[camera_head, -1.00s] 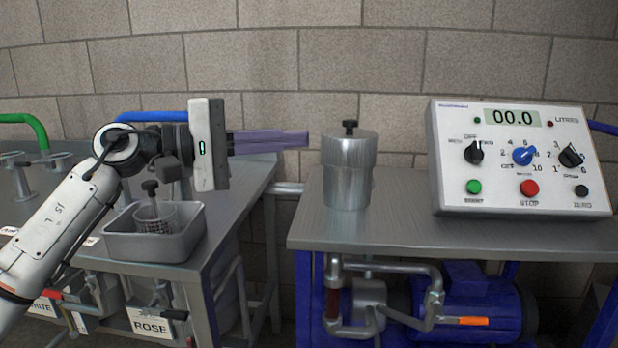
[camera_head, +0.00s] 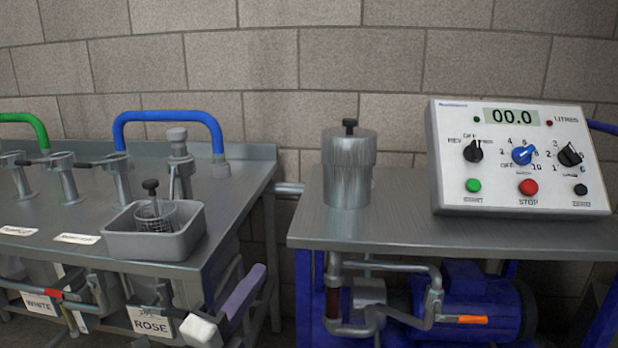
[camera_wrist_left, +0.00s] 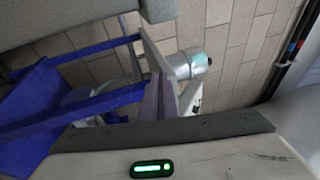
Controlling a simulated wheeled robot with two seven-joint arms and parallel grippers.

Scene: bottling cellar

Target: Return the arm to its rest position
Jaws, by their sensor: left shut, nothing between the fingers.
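My left gripper (camera_head: 256,272) shows low in the head view, in front of the right end of the left bench. Its purple fingers are together with nothing between them and point up and to the right. The rest of my left arm is mostly out of the picture below. In the left wrist view the shut fingers (camera_wrist_left: 160,95) show beyond the white gripper body with its green light. My right gripper is in neither view.
The left bench holds a grey tub (camera_head: 125,243) with a strainer (camera_head: 155,222) and several taps. The right bench (camera_head: 400,215) carries a metal canister (camera_head: 347,175) and a control box (camera_head: 450,160) reading 00.0. A blue pump (camera_head: 470,295) sits below. A gap separates the benches.

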